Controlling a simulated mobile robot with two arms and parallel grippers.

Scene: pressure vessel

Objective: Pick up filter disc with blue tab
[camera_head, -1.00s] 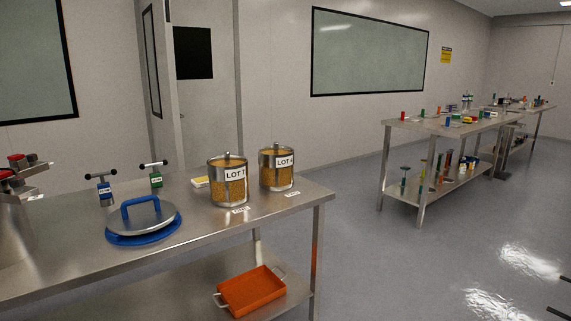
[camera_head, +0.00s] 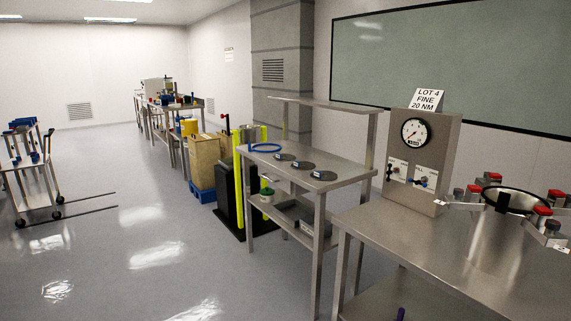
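Three dark, flat discs lie in a row on a steel table in the middle of the view: a far one (camera_head: 284,157), a middle one (camera_head: 302,165) and a near one (camera_head: 323,175). Each has a pale mark on top. They are too small to tell which has a blue tab. A blue ring (camera_head: 265,148) lies on the same table, beyond the discs. Neither of my grippers is in view.
An open steel vessel (camera_head: 497,235) with red-topped clamps stands on the right table (camera_head: 400,232), by a gauge panel (camera_head: 428,150) with a "LOT 4 FINE 20 NM" sign. Yellow posts (camera_head: 239,187) stand beyond the disc table. The left floor is mostly clear; a cart (camera_head: 38,180) stands there.

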